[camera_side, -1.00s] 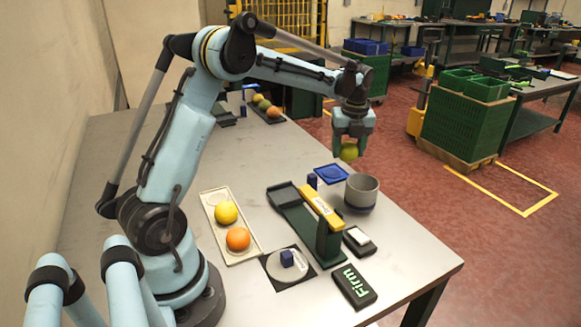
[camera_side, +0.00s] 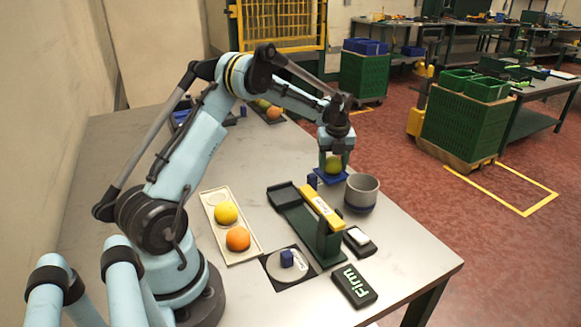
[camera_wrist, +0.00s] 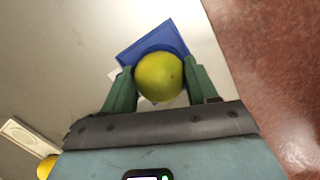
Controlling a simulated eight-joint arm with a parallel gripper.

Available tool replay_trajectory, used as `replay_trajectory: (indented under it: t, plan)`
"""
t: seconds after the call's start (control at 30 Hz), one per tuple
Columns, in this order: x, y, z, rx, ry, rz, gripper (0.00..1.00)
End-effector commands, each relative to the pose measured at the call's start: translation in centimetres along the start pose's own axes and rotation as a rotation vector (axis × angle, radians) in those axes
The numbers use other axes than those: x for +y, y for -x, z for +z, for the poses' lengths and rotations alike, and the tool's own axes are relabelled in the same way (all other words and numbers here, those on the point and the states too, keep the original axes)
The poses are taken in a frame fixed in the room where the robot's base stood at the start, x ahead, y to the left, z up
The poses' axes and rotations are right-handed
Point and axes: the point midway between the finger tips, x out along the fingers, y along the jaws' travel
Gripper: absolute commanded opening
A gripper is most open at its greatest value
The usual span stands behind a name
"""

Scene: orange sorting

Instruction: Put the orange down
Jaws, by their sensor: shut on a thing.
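In the wrist view the fruit (camera_wrist: 159,76) sits between my green fingers (camera_wrist: 160,86). I cannot tell whether the fruit touches the mat. A yellow fruit (camera_side: 226,213) and an orange one (camera_side: 238,238) lie in the pale tray (camera_side: 251,256).
A green stand with a yellow bar (camera_side: 320,207) is nearer, beside a black "Firm" block (camera_side: 354,287). More fruit (camera_side: 264,105) lies at the back.

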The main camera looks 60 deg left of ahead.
Motion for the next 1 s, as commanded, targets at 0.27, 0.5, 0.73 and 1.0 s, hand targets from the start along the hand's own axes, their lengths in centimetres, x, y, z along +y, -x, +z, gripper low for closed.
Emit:
replay_trajectory:
  t: [0.27,0.5,0.73,1.0]
  plan:
    - [0.0,-0.4,-0.1,0.0,0.0,0.0,0.61]
    - [0.0,-0.3,-0.1,0.0,0.0,0.0,0.83]
    - [0.0,-0.1,0.0,0.0,0.0,0.0,0.83]
    - [0.0,3.7,0.0,0.0,0.0,0.0,0.83]
